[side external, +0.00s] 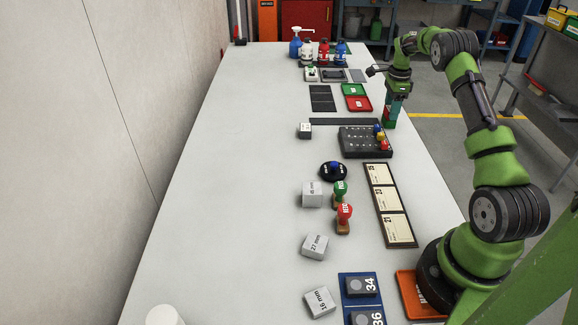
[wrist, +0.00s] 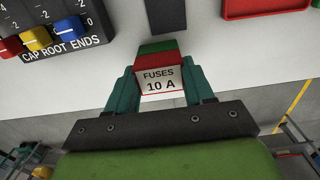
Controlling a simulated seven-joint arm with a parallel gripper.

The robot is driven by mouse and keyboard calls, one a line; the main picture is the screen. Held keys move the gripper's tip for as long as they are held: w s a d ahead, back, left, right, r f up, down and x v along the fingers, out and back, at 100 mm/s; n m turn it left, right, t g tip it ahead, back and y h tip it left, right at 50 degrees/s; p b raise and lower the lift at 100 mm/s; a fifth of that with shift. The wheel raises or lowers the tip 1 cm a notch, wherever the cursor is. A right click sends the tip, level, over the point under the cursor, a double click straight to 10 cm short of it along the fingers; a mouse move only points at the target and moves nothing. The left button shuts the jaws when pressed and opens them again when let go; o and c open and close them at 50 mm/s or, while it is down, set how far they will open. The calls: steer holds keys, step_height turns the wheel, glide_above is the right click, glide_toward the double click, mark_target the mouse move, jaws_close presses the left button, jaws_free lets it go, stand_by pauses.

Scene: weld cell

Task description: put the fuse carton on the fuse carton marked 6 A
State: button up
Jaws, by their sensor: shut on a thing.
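My gripper (wrist: 160,88) is shut on the fuse carton (wrist: 158,81), which has a white label reading FUSES 10 A and a red band. A green block face (wrist: 157,46) shows just beyond the red one, in line with it. In the side view my gripper (side external: 393,104) points down at the right edge of the table, with green (side external: 389,124) below the fingers. The green part may be another carton under the held one. I cannot tell whether they touch. No 6 A marking is readable.
Red (side external: 358,104) and green trays lie behind, beside a dark strip (wrist: 165,15).

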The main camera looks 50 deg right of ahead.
steer(key=o, duration=1)
steer(key=shift+f, duration=0.15)
steer(key=shift+o, duration=0.2)
